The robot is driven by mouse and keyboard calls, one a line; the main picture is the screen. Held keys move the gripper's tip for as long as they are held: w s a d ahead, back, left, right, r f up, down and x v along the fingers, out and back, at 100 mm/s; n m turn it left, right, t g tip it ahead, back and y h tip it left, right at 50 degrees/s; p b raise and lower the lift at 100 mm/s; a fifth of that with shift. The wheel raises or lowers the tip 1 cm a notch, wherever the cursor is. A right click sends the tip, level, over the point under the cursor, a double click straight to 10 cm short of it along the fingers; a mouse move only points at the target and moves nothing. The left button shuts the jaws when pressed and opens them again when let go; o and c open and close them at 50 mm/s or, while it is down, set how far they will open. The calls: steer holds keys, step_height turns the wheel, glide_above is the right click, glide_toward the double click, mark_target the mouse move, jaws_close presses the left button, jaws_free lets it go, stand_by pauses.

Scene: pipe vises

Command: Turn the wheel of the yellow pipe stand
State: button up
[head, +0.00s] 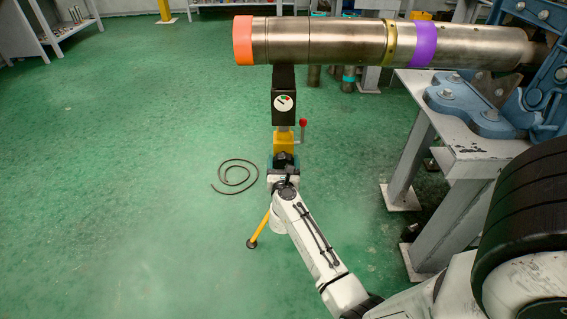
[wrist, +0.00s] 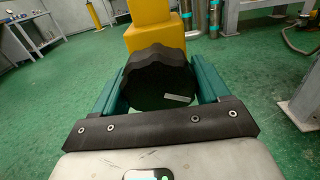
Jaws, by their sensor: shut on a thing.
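The yellow pipe stand (head: 284,141) is upright under the left end of a long metal pipe (head: 345,42). Its black head with a small round dial (head: 284,103) sits just below the pipe. In the wrist view the yellow column (wrist: 152,26) rises behind the wheel. The wheel (wrist: 157,78) is black with a lobed rim and fills the space between the teal fingers of my gripper (wrist: 161,68). My gripper (head: 283,161) is shut on the wheel. In the head view my gripper and arm mostly hide the wheel and the lower stand.
A grey steel table (head: 475,148) with a blue vise (head: 470,105) stands at the right and holds the pipe's right end. A red-knobbed lever (head: 303,123) sticks up beside the stand. A dark hose (head: 235,176) lies coiled on the green floor, left of my arm. The left floor is mostly clear.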

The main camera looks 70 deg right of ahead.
steer(key=shift+s+f, duration=0.1)
steer(key=shift+f, duration=0.25)
steer(key=o, duration=0.7)
steer(key=shift+c, duration=0.2)
steer(key=o, duration=0.3)
steer(key=shift+r, duration=0.2)
steer(key=shift+o, duration=0.2)
steer(key=p+v, duration=0.2)
steer(key=v, duration=0.9)
steer(key=shift+d, duration=0.1)
